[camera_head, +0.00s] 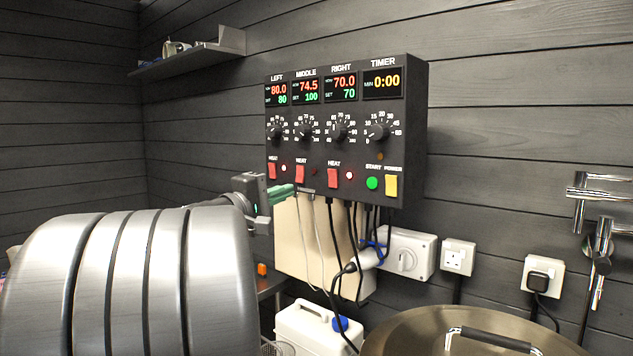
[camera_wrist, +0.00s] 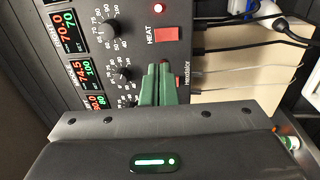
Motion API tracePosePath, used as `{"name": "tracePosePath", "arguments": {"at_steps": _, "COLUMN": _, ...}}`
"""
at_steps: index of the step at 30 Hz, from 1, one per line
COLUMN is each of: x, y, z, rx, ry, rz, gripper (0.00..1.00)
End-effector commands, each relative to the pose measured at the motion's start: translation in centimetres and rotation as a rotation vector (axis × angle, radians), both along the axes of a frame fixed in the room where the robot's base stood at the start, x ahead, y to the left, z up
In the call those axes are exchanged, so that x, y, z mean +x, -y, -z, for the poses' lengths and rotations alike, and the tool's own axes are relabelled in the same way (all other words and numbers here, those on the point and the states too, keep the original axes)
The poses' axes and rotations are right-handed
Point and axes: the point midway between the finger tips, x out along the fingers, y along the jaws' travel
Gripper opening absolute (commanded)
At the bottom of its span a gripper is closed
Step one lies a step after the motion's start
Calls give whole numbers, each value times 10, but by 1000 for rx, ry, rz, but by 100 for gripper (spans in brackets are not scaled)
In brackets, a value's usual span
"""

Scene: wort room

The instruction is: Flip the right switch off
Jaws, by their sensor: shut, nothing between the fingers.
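The right heat switch (camera_head: 333,178) is a red rocker low on the black control panel, below the RIGHT display and dial. In the wrist view the right switch (camera_wrist: 166,34) sits above my fingertips, with its red lamp lit. My gripper (camera_head: 291,189) has green fingers and is shut and empty. In the head view it is at the panel's lower edge, just below the middle heat switch (camera_head: 300,173). In the wrist view my gripper (camera_wrist: 165,68) covers most of the middle switch. I cannot tell whether the fingertips touch the panel.
The control panel (camera_head: 415,130) also carries a left heat switch (camera_head: 272,170), a green start button (camera_head: 372,183) and a yellow power switch (camera_head: 391,186). Cables hang below it. A lidded pot (camera_head: 400,335) stands at the lower right. A white canister (camera_head: 305,330) stands beneath the panel.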

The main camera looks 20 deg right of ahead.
Motion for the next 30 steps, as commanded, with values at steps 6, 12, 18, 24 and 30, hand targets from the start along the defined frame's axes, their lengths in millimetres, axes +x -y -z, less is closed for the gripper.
{"name": "tracePosePath", "arguments": {"at_steps": 6, "x": 0, "y": 0, "z": 0, "rx": 2, "ry": -1, "rz": 0, "gripper": 0}}
{"name": "tracePosePath", "arguments": {"at_steps": 12, "x": 6, "y": 12, "z": -2, "rx": 2, "ry": -3, "rz": 2, "gripper": 0}}
{"name": "tracePosePath", "arguments": {"at_steps": 18, "x": 24, "y": 43, "z": -8, "rx": 3, "ry": -3, "rz": 5, "gripper": 0}}
{"name": "tracePosePath", "arguments": {"at_steps": 24, "x": 46, "y": 81, "z": -14, "rx": 2, "ry": -4, "rz": 4, "gripper": 0}}
{"name": "tracePosePath", "arguments": {"at_steps": 30, "x": 62, "y": 108, "z": -17, "rx": 3, "ry": -4, "rz": 3, "gripper": 0}}
